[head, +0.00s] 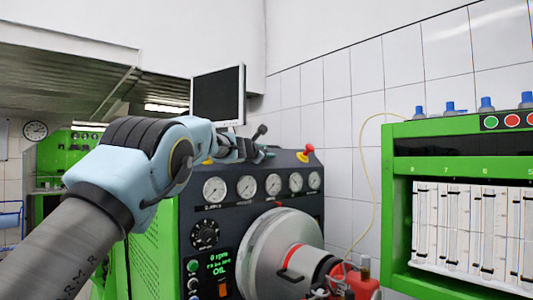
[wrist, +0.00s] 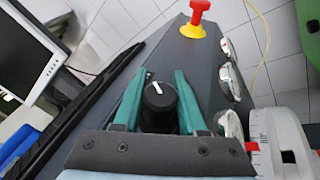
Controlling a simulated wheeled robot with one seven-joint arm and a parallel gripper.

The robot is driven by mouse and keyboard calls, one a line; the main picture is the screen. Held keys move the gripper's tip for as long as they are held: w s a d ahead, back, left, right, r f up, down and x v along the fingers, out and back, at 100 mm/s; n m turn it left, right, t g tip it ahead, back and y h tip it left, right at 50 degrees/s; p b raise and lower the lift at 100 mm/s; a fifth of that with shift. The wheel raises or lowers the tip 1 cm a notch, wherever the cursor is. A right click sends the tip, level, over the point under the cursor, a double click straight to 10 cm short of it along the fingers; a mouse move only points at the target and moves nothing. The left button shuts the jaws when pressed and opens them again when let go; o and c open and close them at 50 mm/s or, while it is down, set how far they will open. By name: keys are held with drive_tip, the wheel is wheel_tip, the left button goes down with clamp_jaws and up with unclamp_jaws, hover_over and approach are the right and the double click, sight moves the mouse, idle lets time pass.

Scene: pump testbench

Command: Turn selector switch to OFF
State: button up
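The selector switch (wrist: 159,100) is a black round knob with a white pointer mark, on the dark sloping top of the test bench in the wrist view. The mark points up and slightly left in that view. My gripper (wrist: 158,76) has its two teal fingers apart, one on each side of the knob, with a visible gap at each side. In the head view my gripper (head: 247,148) is over the top of the bench, and I cannot make out the knob there. No OFF label is readable.
A red emergency stop button (wrist: 197,15) on a yellow base stands beyond the knob; it also shows in the head view (head: 306,152). Gauges (head: 245,187) line the bench front, above a black dial (head: 205,234). A monitor (head: 218,95) stands behind my gripper.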

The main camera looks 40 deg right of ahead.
clamp_jaws()
